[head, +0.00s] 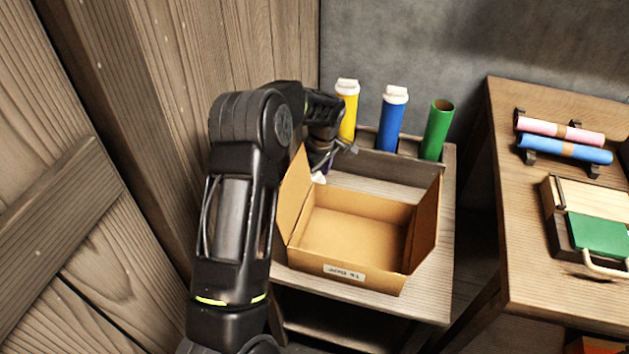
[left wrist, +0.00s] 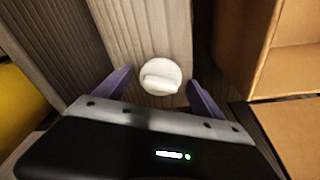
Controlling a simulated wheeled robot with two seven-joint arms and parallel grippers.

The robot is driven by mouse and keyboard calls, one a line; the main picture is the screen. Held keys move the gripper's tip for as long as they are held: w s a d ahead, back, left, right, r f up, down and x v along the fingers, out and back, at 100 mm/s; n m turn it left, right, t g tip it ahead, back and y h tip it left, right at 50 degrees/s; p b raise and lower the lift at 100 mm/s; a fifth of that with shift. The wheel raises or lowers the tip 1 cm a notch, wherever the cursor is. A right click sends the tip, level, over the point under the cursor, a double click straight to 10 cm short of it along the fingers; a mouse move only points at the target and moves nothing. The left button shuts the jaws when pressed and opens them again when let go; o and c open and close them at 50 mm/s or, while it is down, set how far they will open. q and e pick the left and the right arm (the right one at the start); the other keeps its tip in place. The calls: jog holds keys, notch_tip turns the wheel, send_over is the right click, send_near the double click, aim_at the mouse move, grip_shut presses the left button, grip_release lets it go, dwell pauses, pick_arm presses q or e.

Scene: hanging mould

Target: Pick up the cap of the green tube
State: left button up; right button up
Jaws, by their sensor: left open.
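The green tube (head: 437,130) stands upright behind the box at the right of the tube row, its top open and uncapped. A white cap (left wrist: 160,76) with a raised grip bar rests on a pale wooden surface in the left wrist view. In the head view the cap (head: 318,178) shows small beside the box's left flap, partly hidden by my gripper. My left gripper (head: 334,160) is open; in the left wrist view its two purple fingers (left wrist: 160,86) lie either side of the cap, with visible gaps. My right gripper is out of view.
An open cardboard box (head: 350,230) stands on the small table close to my gripper. A yellow tube (head: 348,115) and a blue tube (head: 391,125), both white-capped, stand behind it. A wooden wall is close on the left. Another table (head: 520,235) is at right.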

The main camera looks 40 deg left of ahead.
pick_arm(q)
jog(key=c, duration=1.4)
